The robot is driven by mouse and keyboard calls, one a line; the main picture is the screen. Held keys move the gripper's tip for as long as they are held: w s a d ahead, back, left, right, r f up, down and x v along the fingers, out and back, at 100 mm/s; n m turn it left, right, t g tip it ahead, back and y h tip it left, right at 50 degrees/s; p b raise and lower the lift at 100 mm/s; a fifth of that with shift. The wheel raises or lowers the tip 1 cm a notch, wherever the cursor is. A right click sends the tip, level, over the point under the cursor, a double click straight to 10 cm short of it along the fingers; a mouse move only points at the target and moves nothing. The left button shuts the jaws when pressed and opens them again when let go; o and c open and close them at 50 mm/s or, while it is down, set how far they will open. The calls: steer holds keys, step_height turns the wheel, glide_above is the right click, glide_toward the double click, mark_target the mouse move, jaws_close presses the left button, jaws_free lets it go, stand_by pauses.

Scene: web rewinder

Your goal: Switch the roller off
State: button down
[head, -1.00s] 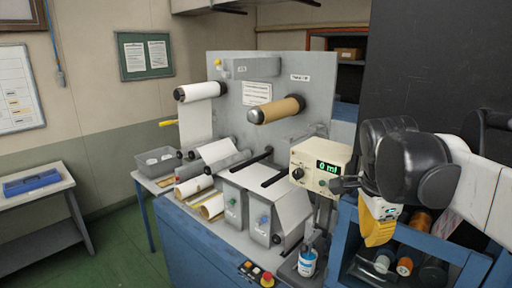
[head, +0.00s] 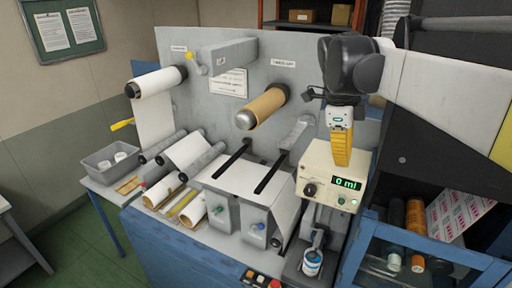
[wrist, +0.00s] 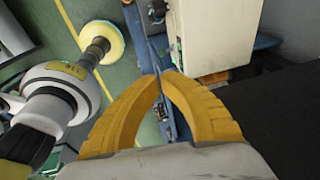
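The rewinder's grey upright panel (head: 225,115) carries a white roll (head: 158,82) and a brown roll (head: 262,106) on spindles. At the machine's front lower edge is a small button box with an orange button (head: 248,274) and a red mushroom button (head: 275,284), partly cut off by the frame. My gripper (head: 342,161) points down at the cream control box (head: 325,170), its yellow fingers overlapping the box's top in the head view; contact cannot be told. In the wrist view the fingertips (wrist: 161,80) meet with nothing between them.
The cream box has a "0 ml" display (head: 347,183) and a black knob (head: 310,190). A blue-framed cabinet (head: 425,250) with rolls is at right.

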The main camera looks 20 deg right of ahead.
mark_target(342, 203)
steer(key=shift+s, duration=0.15)
steer(key=x, duration=0.7)
steer(key=p+x, duration=0.1)
steer(key=x, duration=0.6)
steer(key=shift+a+f+t+h+b, duration=0.35)
steer(key=shift+f+t+h+b, duration=0.25)
steer(key=shift+t+h+b, duration=0.25)
steer(key=shift+s+f, duration=0.1)
steer(key=t+h+b, duration=0.1)
steer(key=f+t+h+b, duration=0.1)
steer(key=shift+s+a+f+m+h+b, duration=0.2)
steer(key=shift+a+f+m+h+b, duration=0.05)
steer(key=shift+f+m+h+b, duration=0.1)
stand_by(0.4)
steer(key=shift+f+b, duration=0.35)
steer(key=shift+b, duration=0.1)
steer(key=shift+r, duration=0.2)
